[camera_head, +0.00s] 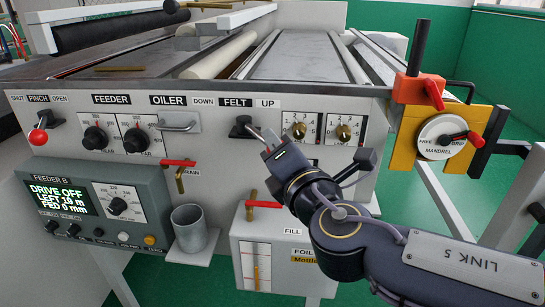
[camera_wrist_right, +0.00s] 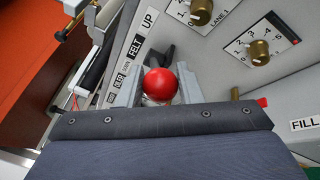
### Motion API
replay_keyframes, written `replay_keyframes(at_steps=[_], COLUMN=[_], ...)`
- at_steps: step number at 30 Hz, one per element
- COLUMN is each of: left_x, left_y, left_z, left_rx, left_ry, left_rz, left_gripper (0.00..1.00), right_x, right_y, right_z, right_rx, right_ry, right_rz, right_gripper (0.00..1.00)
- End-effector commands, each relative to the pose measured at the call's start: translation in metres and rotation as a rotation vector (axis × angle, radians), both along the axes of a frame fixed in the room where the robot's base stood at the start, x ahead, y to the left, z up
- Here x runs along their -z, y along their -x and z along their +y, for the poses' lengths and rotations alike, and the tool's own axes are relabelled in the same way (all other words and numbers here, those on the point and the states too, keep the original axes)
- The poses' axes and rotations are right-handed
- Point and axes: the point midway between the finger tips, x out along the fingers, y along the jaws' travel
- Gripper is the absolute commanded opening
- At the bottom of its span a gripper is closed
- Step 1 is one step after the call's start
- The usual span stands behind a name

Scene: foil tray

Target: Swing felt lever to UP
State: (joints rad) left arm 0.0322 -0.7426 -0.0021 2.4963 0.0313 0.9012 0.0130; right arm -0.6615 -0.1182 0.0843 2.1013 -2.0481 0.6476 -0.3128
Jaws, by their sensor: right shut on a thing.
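The felt lever's dark pivot (camera_head: 240,127) sits on the white panel below the FELT label (camera_head: 235,103) and left of the UP label (camera_head: 267,103). In the head view its knob is hidden at my gripper. In the right wrist view its red ball knob (camera_wrist_right: 160,85) is between my fingers, with the dark pivot behind it. My right gripper (camera_head: 264,138) is shut on this knob, in front of the panel and to the lower right of the pivot. My left gripper is in neither view.
A red drain lever (camera_head: 178,163) and a grey cup (camera_head: 188,228) are left of my right arm. A red-handled fill valve (camera_head: 262,204) is just below it. Lane dials (camera_head: 343,132) are to the right, and a yellow mandrel block (camera_head: 440,140) stands beyond them.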

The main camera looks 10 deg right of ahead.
Motion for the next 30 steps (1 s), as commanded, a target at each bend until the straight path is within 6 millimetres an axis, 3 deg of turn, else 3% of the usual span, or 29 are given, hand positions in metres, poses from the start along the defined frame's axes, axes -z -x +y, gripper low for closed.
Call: replay_keyframes(at_steps=[1, 15, 16, 19, 20, 30], left_x=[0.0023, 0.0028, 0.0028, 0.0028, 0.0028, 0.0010], left_y=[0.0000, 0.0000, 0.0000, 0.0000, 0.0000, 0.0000], left_z=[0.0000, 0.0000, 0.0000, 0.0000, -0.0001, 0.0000], left_rx=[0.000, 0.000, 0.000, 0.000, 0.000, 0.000], left_ry=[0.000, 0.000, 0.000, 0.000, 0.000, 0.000], left_rz=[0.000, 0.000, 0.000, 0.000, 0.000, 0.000], left_gripper=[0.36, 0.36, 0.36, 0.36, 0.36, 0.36], right_x=[0.0075, 0.0080, 0.0080, 0.0071, 0.0065, 0.0019], right_y=[-0.0027, -0.0033, -0.0033, -0.0030, -0.0029, 0.0035], right_z=[-0.0042, -0.0045, -0.0045, -0.0040, -0.0038, -0.0029], right_rx=[0.011, 0.009, 0.009, 0.007, 0.007, 0.000], right_ry=[0.004, 0.006, 0.006, 0.006, 0.005, 0.002], right_rz=[0.014, 0.016, 0.016, 0.014, 0.013, 0.006], right_gripper=[0.00, 0.00, 0.36, 0.49, 0.53, 0.53])
